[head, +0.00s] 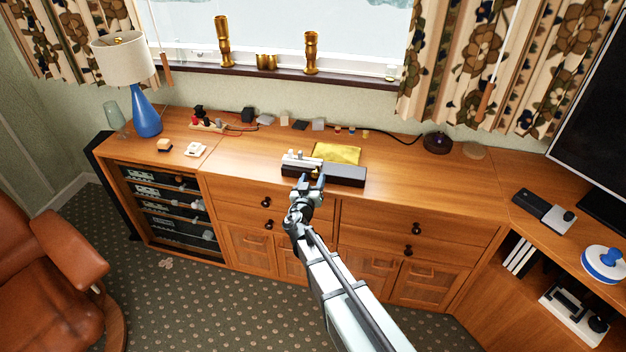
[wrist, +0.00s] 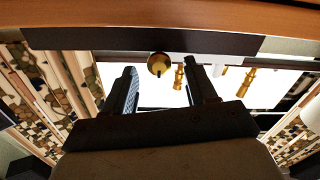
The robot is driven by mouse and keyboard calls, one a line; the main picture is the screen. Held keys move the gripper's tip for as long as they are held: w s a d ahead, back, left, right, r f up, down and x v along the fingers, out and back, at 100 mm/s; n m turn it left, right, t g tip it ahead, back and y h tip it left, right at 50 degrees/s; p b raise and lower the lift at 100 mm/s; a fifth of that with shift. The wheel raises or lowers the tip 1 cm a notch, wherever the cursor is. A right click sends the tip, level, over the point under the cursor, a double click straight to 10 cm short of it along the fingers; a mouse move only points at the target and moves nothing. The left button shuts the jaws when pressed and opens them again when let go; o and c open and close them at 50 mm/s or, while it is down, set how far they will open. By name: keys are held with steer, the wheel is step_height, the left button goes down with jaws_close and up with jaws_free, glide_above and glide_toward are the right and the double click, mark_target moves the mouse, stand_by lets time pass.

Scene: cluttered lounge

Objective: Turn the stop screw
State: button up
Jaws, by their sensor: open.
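A long dark block (head: 338,174) with a pale metal mechanism (head: 300,160) at its left end lies near the front of the wooden sideboard. In the wrist view, the dark block (wrist: 140,41) crosses the top of the picture. A round brass-coloured screw head (wrist: 159,64) with a dark centre shows just below it; I take this for the stop screw. My gripper (head: 313,183) is at the block's front, left of its middle. Its two fingers (wrist: 165,82) are apart, and the screw head appears between their tips, with no contact visible. The arm hides part of the block's front.
A yellow cloth (head: 337,153) lies behind the block. Small electrical parts and a cable run along the back. A blue lamp (head: 146,113) stands left, and a dark round device (head: 438,143) stands right. The sideboard (head: 420,185) is clear right of the block.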

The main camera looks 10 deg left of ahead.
steer(key=shift+w, duration=0.4)
jaws_close()
stand_by(0.4)
